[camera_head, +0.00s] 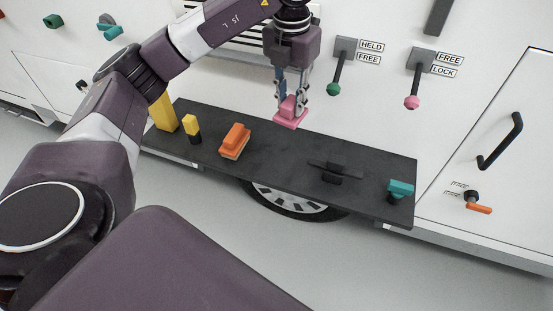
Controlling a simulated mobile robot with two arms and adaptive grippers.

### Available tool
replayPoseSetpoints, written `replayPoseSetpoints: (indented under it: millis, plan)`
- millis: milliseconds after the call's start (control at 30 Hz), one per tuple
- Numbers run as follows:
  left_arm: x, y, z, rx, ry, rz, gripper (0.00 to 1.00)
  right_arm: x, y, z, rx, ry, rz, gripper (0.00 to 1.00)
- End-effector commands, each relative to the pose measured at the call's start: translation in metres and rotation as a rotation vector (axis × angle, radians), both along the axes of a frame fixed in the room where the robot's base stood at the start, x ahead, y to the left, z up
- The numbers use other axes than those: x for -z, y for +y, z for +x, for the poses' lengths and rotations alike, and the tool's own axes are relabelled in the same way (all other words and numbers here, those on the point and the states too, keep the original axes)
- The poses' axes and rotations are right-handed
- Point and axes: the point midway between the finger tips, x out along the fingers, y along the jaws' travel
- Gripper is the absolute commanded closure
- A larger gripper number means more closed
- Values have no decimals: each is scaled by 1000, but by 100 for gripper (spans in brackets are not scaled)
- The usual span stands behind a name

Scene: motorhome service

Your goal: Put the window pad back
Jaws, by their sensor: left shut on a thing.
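My left gripper (291,95) points down and is shut on a pink pad (290,118), a block with a wider flat base. The pad is over the back edge of the dark shelf (270,158) on the vehicle's side, in front of the white wall. I cannot tell whether its base touches the shelf. An orange pad-like block (235,139) with a pale underside lies on the shelf, left of the gripper. My right gripper is not in view.
The shelf also bears a yellow block (163,113), a yellow-and-black piece (191,128), a black cross-shaped piece (334,170) and a teal-topped knob (400,189). Green-tipped (333,88) and pink-tipped (412,101) levers hang on the wall. The shelf between the orange block and black cross is clear.

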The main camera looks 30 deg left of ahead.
Motion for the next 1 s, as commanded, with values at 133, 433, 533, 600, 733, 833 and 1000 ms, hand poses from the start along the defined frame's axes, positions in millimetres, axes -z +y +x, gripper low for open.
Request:
replayPoseSetpoints:
  millis: [133,433,533,600,733,833,1000]
  plan:
    - [-14,32,2,-151,50,-7,97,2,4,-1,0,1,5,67]
    - [22,39,0,-194,74,-13,97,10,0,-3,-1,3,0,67]
    - [45,39,0,-194,73,-14,97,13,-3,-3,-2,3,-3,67]
    - [60,40,0,-195,74,-12,97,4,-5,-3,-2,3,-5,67]
    - [94,40,0,-194,72,-11,97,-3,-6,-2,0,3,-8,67]
    - [115,40,0,-195,71,-11,97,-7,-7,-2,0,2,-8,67]
    - [136,39,1,-193,67,-13,97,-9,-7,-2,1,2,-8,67]
